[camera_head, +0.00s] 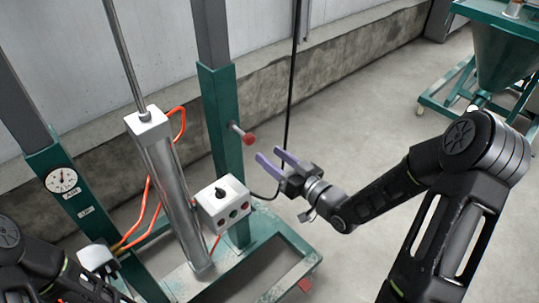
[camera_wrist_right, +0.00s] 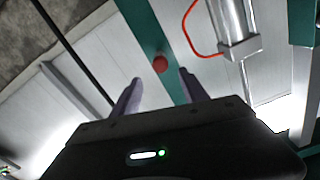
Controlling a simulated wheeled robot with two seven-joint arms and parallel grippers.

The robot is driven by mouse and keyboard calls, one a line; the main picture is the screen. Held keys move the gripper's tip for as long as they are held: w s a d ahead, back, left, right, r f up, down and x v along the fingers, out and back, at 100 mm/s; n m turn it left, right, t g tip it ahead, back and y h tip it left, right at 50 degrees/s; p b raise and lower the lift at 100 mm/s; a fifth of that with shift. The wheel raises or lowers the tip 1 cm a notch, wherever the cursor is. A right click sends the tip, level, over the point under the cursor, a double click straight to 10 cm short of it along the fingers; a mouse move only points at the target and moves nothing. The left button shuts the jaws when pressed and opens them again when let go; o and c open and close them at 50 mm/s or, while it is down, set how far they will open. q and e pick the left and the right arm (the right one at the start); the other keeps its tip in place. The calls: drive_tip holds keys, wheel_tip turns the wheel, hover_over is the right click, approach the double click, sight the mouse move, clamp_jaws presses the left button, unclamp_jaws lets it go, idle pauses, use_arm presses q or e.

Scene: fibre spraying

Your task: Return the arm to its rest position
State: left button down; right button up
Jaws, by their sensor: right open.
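My right gripper (camera_head: 270,158) is open and empty in the head view, its purple fingers pointing left toward the green post. It is in the air, to the right of the white control box (camera_head: 222,203) and of the red-tipped knob (camera_head: 248,138). In the right wrist view the two fingers (camera_wrist_right: 158,88) stand apart with nothing between them, and the red knob (camera_wrist_right: 160,64) shows beyond them.
A green frame (camera_head: 222,110) with a metal cylinder (camera_head: 175,205), orange hoses and a gauge (camera_head: 61,180) stands at left. A black cable (camera_head: 291,70) hangs behind my right gripper. A green hopper (camera_head: 505,58) is at upper right. Open floor lies between.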

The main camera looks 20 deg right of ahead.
idle(0.3)
drive_tip(key=s+a+f+m+g+h, duration=0.15)
drive_tip(key=s+f+g, duration=0.25)
drive_tip(key=f, duration=0.6)
drive_tip(key=s+f+m+g+h, duration=0.2)
drive_tip(key=s+f+m+g, duration=0.15)
drive_tip(key=f, duration=0.65)
drive_tip(key=s+a+f+n+g, duration=0.1)
drive_tip(key=s+a+f+g, duration=0.3)
drive_tip(key=s+a, duration=0.3)
drive_tip(key=s+a+f+g, duration=0.4)
drive_tip(key=s+a+f, duration=0.2)
drive_tip(key=s, duration=0.7)
drive_tip(key=shift+a+f+n+y, duration=0.25)
drive_tip(key=shift+a+n+y, duration=0.2)
drive_tip(key=shift+a, duration=0.15)
drive_tip(key=shift+g, duration=0.25)
